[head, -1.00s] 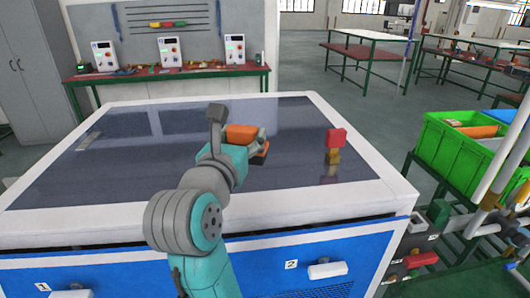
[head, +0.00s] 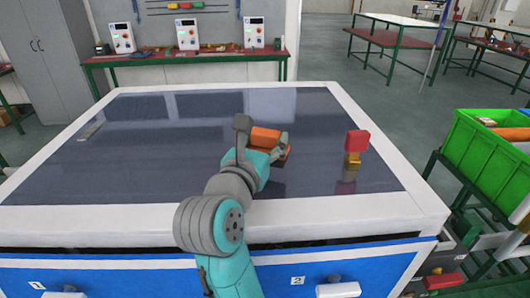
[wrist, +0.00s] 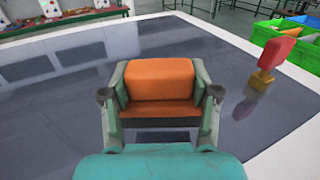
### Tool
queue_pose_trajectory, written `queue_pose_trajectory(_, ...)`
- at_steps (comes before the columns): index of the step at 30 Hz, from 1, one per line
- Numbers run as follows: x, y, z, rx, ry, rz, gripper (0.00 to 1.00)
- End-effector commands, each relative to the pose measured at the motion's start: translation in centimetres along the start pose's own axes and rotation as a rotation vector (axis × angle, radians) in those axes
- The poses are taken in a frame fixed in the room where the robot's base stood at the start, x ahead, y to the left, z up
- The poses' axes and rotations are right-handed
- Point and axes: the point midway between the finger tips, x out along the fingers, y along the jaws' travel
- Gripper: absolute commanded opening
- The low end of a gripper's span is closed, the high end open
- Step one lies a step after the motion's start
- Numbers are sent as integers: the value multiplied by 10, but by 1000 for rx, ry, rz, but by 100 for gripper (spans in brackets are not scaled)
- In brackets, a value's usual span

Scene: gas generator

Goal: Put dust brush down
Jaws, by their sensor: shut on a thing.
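My gripper (head: 283,150) is shut on an orange block-like thing with a darker lower strip, which I take to be the dust brush (head: 264,138). In the wrist view, the orange brush (wrist: 160,80) sits crosswise between the two fingers of my gripper (wrist: 160,95). It is over the glossy dark top of the work table (head: 130,165); whether it touches the surface I cannot tell. Bristles are not clearly visible.
A red piece on a yellow base (head: 357,142) stands right of my gripper; it also shows in the wrist view (wrist: 278,52). A small grey flat item (head: 91,130) lies at the far left. Green crates (head: 485,155) stand beyond the right edge. Much of the tabletop is clear.

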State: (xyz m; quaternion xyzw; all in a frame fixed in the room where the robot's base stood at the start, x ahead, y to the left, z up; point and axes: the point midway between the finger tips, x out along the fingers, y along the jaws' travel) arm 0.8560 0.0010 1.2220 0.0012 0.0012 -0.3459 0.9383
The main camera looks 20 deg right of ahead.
Motion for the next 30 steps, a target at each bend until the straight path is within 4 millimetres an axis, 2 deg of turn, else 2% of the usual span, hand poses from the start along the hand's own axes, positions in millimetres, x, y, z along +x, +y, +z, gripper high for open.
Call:
queue_pose_trajectory(6,0,0,-30,-4,2,0,19)
queue_pose_trajectory(19,0,0,-36,-2,0,1,19)
queue_pose_trajectory(20,0,0,-36,-1,0,1,68)
queue_pose_trajectory(22,0,0,-36,-1,0,1,86)
queue_pose_trajectory(30,0,0,-35,-1,1,1,86)
